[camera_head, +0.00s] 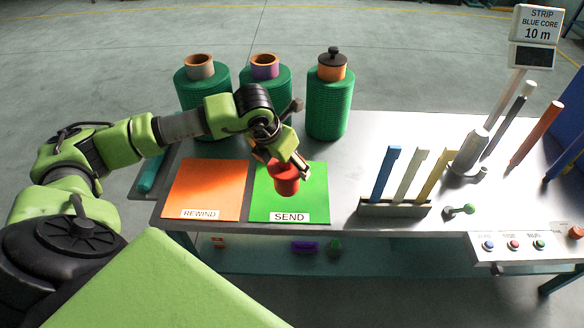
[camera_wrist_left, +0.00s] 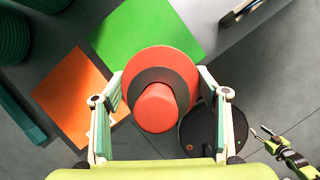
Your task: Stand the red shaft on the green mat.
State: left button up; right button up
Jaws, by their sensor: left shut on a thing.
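The red shaft (camera_head: 286,182) looks like a short cylinder in the head view. The left wrist view shows it nearly end-on, with a wide red-orange disc, a dark ring and a red knob (camera_wrist_left: 156,106) nearest the camera. My left gripper (camera_head: 283,163) is shut on it, with a finger on either side. The shaft appears over the green mat (camera_head: 315,183), which bears a SEND label; I cannot tell whether they touch. The green mat also shows behind the shaft in the wrist view (camera_wrist_left: 140,30). What seems to be my right gripper (camera_wrist_left: 264,133) is small at the right there.
An orange REWIND mat (camera_head: 205,185) lies left of the green one. Several green netting rolls (camera_head: 330,105) stand behind. A rack (camera_head: 395,208) with blue, pale and yellow strips stands to the right. Coloured tubes (camera_head: 537,134) lean at the far right. A button panel (camera_head: 515,245) is at the front right.

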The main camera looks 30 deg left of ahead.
pick_arm(q)
jog(key=w+a+f+b, duration=0.4)
jog(key=w+f+b, duration=0.3)
jog(key=w+f, duration=0.2)
notch_tip(320, 180, down, 2)
jog(key=shift+w+a+f, duration=0.1)
jog(key=shift+w+a, duration=0.05)
jog(key=shift+a, duration=0.25)
jog(key=o, duration=1.9)
jog(key=shift+f, duration=0.2)
jog(key=shift+r, duration=0.15)
jog(key=b+v, duration=0.1)
jog(key=v, duration=1.1)
jog(key=shift+b, duration=0.4)
